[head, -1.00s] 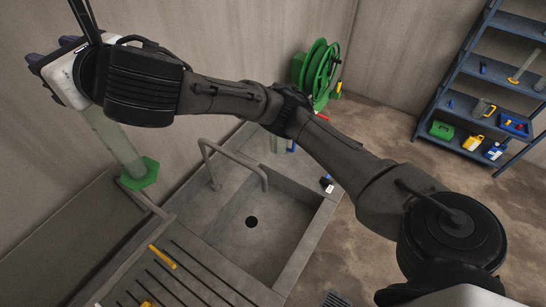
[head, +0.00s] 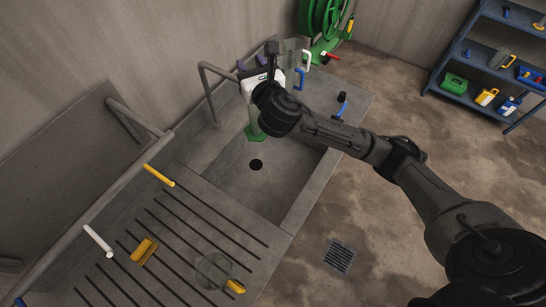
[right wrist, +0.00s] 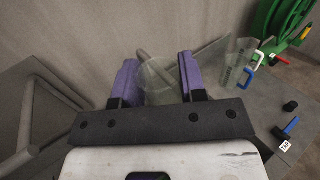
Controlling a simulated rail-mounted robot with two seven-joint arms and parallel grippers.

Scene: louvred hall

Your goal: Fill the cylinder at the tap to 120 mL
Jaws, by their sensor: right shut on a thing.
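My right gripper (head: 250,64) has purple fingers and is shut on a clear cylinder with a green hexagonal base (head: 256,134). It holds the cylinder upright over the back of the grey sink (head: 290,185), behind the drain hole. In the right wrist view the open rim of the cylinder (right wrist: 158,72) shows between the two fingers. The tap (head: 207,85) is a bent grey pipe with its spout end close to the cylinder and gripper. I cannot tell whether the spout is over the mouth. No water and no level are discernible. My left gripper is out of view.
Clear jugs with blue and white handles (head: 299,78) stand beyond the sink. A small black object (head: 342,97) and a blue-handled one lie on its right rim. A green reel (head: 325,18) stands behind.

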